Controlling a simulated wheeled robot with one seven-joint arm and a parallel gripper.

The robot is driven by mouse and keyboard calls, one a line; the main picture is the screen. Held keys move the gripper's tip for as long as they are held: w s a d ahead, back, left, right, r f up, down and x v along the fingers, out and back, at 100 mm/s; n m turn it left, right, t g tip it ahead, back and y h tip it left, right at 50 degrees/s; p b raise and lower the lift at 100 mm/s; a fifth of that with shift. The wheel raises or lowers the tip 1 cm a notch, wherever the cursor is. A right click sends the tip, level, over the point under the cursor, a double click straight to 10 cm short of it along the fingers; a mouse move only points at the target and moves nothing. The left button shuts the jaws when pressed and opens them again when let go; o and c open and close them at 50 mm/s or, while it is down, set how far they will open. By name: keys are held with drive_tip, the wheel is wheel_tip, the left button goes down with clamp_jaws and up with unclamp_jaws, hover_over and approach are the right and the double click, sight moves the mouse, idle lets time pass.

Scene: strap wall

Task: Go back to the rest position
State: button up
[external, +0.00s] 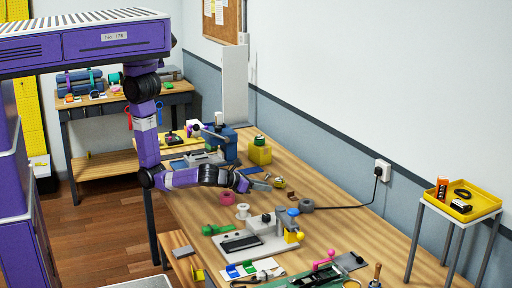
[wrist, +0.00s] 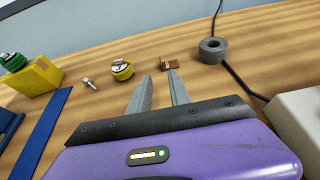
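My purple arm hangs from the raised purple body at the upper left of the external view and reaches over the wooden workbench (external: 205,218). My gripper (external: 268,187) is over the middle of the bench, above its surface. In the wrist view the two grey fingers of my gripper (wrist: 163,88) stand apart with nothing between them. A small brown block (wrist: 169,63) lies on the bench just beyond the fingertips. A yellow round piece with a metal top (wrist: 122,69) lies to the left of the fingers.
A grey ring (wrist: 212,50) lies beside a black cable (wrist: 236,70). A yellow block with a green top (external: 259,152) stands behind my gripper. A grey fixture plate (external: 250,243), a pink roll (external: 227,197) and a white spool (external: 242,211) are nearby. A yellow tray (external: 484,209) stands at right.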

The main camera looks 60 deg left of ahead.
idle(0.6)
